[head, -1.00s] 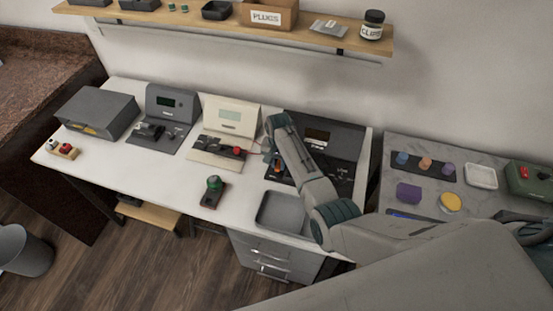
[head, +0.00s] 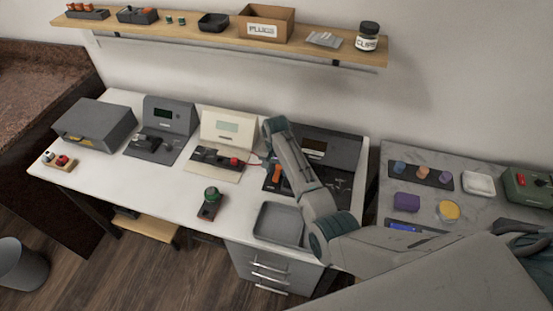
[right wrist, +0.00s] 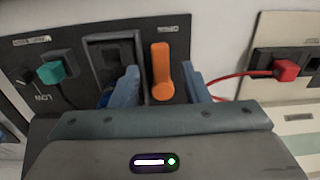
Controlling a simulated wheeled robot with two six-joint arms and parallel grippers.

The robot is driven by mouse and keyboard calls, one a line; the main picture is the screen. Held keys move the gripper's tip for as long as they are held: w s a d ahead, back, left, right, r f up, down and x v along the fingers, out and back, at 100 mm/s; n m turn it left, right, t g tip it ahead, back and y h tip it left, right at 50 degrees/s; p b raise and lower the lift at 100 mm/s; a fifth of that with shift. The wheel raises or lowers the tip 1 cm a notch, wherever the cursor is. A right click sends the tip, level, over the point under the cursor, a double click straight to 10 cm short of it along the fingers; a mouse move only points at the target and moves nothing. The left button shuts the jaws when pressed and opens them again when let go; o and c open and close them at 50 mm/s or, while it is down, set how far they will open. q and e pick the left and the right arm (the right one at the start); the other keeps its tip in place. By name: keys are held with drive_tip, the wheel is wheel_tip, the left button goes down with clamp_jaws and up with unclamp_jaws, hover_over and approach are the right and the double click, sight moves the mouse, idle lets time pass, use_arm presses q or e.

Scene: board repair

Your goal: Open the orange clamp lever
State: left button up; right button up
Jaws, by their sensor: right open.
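The orange clamp lever (head: 277,173) stands on the dark station at the right of the white bench. In the right wrist view the lever (right wrist: 161,72) is upright on the dark panel, with a rounded lower end. My right gripper (right wrist: 161,70) is open, one blue-grey finger on each side of the lever. My left gripper is not in view.
A teal plug (right wrist: 52,72) sits on the panel left of the lever. A red plug (right wrist: 286,70) with a red cable is at the right, on the neighbouring cream station (head: 229,128). A grey tray (head: 279,224) and a green-topped object (head: 210,203) stand in front.

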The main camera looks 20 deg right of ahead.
sight(276, 177)
wheel_tip(276, 177, up, 8)
drive_tip(key=b, duration=0.1)
drive_tip(key=shift+f, duration=0.15)
idle(0.5)
